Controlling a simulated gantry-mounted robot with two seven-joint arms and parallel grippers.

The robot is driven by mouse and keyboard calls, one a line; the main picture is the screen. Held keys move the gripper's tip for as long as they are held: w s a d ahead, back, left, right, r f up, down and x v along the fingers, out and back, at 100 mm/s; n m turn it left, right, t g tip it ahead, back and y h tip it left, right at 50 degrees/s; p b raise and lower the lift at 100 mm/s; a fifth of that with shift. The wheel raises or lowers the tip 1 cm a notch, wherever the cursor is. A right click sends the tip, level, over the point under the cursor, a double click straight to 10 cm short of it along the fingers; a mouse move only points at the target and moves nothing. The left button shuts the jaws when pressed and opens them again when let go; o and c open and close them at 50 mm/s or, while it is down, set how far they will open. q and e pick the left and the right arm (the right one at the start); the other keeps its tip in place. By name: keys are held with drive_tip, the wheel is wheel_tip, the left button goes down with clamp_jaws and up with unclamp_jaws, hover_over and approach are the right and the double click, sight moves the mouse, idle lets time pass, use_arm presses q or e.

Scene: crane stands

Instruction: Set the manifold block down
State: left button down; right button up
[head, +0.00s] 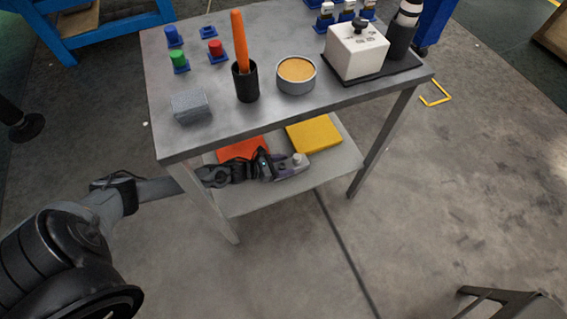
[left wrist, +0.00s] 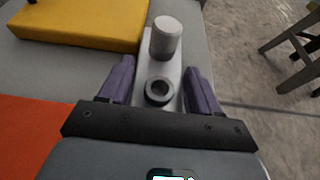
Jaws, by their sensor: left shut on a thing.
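The manifold block (left wrist: 168,70) is a light grey piece with a round post and a dark ring port on top. My left gripper (left wrist: 160,78) is shut on it, with one purple finger on each side. In the head view, the left gripper (head: 291,169) is at the table's lower shelf (head: 260,195), under the tabletop's front edge. Only the block's post end (head: 298,159) shows clearly there. I cannot tell whether the block touches the shelf. My right gripper is not in view.
An orange-red pad (head: 243,149) and a yellow pad (head: 314,134) lie on the shelf behind the gripper. The tabletop (head: 300,104) above holds a white block (head: 355,52), a round tin (head: 296,76) and a black cup (head: 245,82). Bare shelf shows right of the gripper.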

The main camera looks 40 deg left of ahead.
use_arm(q)
drive_tip(key=shift+w+r, duration=0.15)
drive_tip(key=c, duration=0.6)
unclamp_jaws()
drive_tip(key=o, duration=0.4)
drive_tip(key=shift+a, duration=0.1)
drive_tip(key=shift+s+a+r+p, duration=0.15)
drive_tip(key=shift+s+p, duration=0.25)
drive_tip(key=shift+s, duration=0.1)
drive_tip(key=p+v, duration=0.5)
drive_tip(key=v, duration=0.4)
drive_tip(key=shift+s+a, duration=0.1)
drive_tip(key=shift+s, duration=0.15)
drive_tip(key=shift+v, duration=0.75)
